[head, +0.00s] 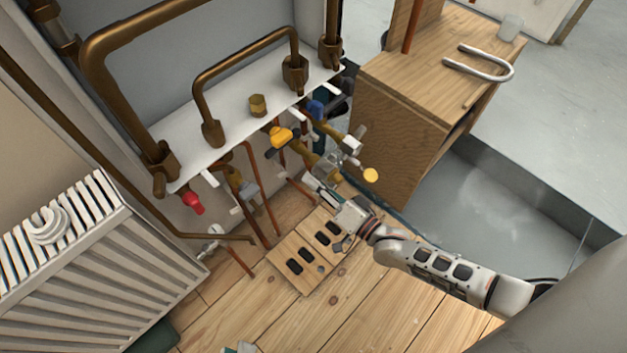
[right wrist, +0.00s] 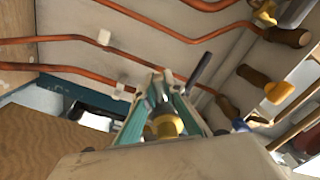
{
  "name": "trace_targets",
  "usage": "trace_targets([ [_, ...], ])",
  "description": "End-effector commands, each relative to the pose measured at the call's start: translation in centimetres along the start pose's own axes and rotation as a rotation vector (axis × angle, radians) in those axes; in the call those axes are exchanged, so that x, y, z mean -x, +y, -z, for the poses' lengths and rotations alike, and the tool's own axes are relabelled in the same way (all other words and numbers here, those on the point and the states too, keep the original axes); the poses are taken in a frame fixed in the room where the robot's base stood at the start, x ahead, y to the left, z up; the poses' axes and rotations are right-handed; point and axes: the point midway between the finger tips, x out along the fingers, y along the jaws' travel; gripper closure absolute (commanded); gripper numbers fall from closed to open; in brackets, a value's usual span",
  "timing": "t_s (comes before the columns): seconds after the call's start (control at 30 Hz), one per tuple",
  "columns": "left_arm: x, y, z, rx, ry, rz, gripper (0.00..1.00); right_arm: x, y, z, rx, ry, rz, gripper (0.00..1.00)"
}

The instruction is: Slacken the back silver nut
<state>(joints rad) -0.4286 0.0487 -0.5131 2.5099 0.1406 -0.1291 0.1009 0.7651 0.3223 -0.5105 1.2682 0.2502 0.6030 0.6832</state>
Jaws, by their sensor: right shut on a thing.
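My right gripper (head: 325,178) reaches in from the lower right, under the front of the white pipe shelf. In the right wrist view its two teal fingers (right wrist: 162,90) are closed around a grey metal fitting, which looks like the silver nut (right wrist: 161,106). A brass-yellow round part (right wrist: 167,126) sits between the fingers, nearer the camera. In the head view the gripped part is mostly hidden by the gripper. A silver fitting (head: 350,146) and a brass disc (head: 370,175) show just beyond it. A small pale piece at the bottom edge may be my left gripper (head: 240,348).
The white shelf (head: 180,150) carries thick bronze pipes, with a yellow handle (head: 281,137) and red handle (head: 193,203) below. A wooden cabinet (head: 400,120) stands right of the gripper. A radiator (head: 90,260) is at left. A slotted wooden board (head: 305,255) lies on the floor.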

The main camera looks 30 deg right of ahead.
Motion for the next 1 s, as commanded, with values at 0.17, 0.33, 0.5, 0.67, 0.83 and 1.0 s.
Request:
trace_targets([
  [0.17,0.0,0.0,0.0,0.001,0.000,0.001,0.83,0.1,0.2,0.0,0.007,0.000,-0.003,1.00],
  [0.33,0.0,0.0,0.0,0.000,0.000,0.001,0.83,0.1,0.2,0.0,0.007,-0.001,-0.003,1.00],
  [0.5,0.0,-0.1,0.0,-0.001,0.000,0.001,0.83,0.1,0.2,0.0,0.006,-0.001,-0.003,0.73],
  [0.67,0.1,-0.1,-0.2,-0.005,-0.005,-0.001,0.83,0.1,0.1,0.0,0.005,0.000,-0.002,0.73],
  [0.83,0.1,-0.1,-0.2,-0.005,-0.005,-0.001,0.83,1.1,0.2,0.0,0.004,-0.001,-0.003,0.73],
  [1.0,0.1,-0.1,-0.1,-0.004,-0.003,-0.001,0.83,4.2,0.2,-0.1,0.003,-0.004,-0.005,0.73],
])
